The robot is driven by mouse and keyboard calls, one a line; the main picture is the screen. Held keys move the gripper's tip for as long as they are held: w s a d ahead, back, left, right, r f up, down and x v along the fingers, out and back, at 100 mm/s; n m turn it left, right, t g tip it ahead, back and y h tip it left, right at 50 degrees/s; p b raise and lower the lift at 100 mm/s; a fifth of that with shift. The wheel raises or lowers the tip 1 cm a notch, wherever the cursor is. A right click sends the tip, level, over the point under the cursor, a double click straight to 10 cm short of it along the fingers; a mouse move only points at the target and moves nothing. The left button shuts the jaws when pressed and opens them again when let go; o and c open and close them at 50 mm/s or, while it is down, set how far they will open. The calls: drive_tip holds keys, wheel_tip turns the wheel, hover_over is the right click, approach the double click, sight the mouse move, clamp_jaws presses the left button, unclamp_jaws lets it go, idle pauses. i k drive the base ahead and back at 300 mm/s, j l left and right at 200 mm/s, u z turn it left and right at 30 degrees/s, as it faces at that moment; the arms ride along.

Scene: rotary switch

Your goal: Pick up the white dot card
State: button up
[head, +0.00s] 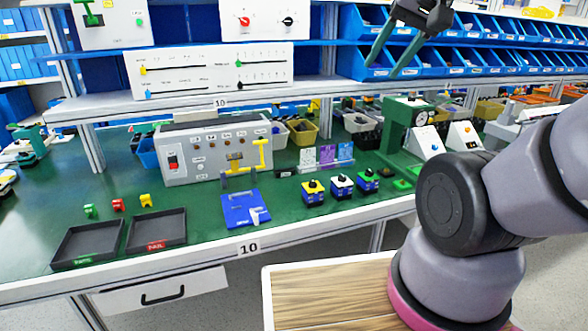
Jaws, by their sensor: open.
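A small clear rack (326,168) on the green bench holds three upright cards side by side. The left card (308,157) is pale, the middle card (327,154) is purple and the right card (345,151) is bluish. Their marks are too small to tell which one has a white dot. My gripper (382,70) is open and empty at the top of the head view, in front of the blue bins. It is well above the cards and to their right, touching nothing.
A grey control box (190,160) stands left of the rack. Three small button boxes (341,186) stand in front of it, with a blue fixture (240,208) nearby. A green press (400,125) stands to the right. Two dark trays (157,230) lie front left.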

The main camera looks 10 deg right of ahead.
sight(307, 157)
drive_tip(key=i+l+u, duration=0.2)
drive_tip(key=i+l, duration=0.25)
drive_tip(key=i+l+u, duration=0.2)
drive_tip(key=i+l, duration=0.2)
drive_tip(key=l, duration=0.25)
